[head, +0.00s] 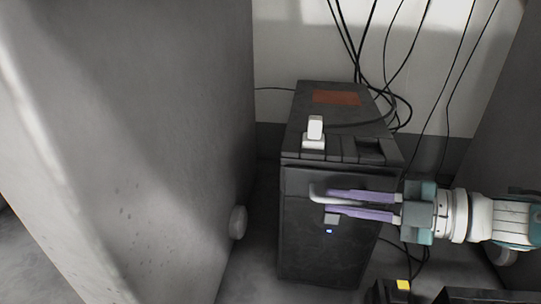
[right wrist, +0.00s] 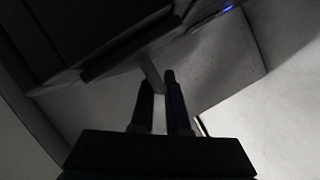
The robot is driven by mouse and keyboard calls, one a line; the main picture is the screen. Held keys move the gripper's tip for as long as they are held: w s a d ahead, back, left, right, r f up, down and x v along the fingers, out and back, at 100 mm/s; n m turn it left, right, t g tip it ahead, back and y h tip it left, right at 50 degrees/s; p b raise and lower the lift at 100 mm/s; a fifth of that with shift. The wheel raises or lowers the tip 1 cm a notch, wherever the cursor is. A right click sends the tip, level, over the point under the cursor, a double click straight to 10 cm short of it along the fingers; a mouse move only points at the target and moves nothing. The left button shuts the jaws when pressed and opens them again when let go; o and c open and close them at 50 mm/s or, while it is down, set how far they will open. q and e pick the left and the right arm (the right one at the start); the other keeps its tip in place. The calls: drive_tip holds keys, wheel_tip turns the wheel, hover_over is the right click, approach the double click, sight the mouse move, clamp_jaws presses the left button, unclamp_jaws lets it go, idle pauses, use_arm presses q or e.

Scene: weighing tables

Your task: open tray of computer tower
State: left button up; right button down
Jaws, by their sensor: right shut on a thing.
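The dark computer tower (head: 305,250) stands upright on the floor in the middle of the head view. I cannot tell how far the tray is out. My right gripper (head: 329,203) reaches in from the right, its two purple fingers shut on the handle. In the right wrist view the fingers (right wrist: 158,85) close around a thin grey bar (right wrist: 153,76) below the dark tower front (right wrist: 60,35). My left gripper is not in view.
A white device (head: 314,133) stands on the tower's top, near an orange-brown patch (head: 336,98). Black cables (head: 385,60) hang behind. A large grey panel (head: 130,120) closes the left side. Dark boxes, one with a yellow label (head: 403,285), lie at the lower right.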

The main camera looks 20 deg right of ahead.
drive_tip(key=s+a+p, duration=0.7)
drive_tip(key=s, duration=0.5)
drive_tip(key=shift+s+a+p, duration=0.25)
drive_tip(key=shift+a+p, duration=0.05)
drive_tip(key=c, duration=1.2)
unclamp_jaws()
drive_tip(key=shift+d, duration=0.1)
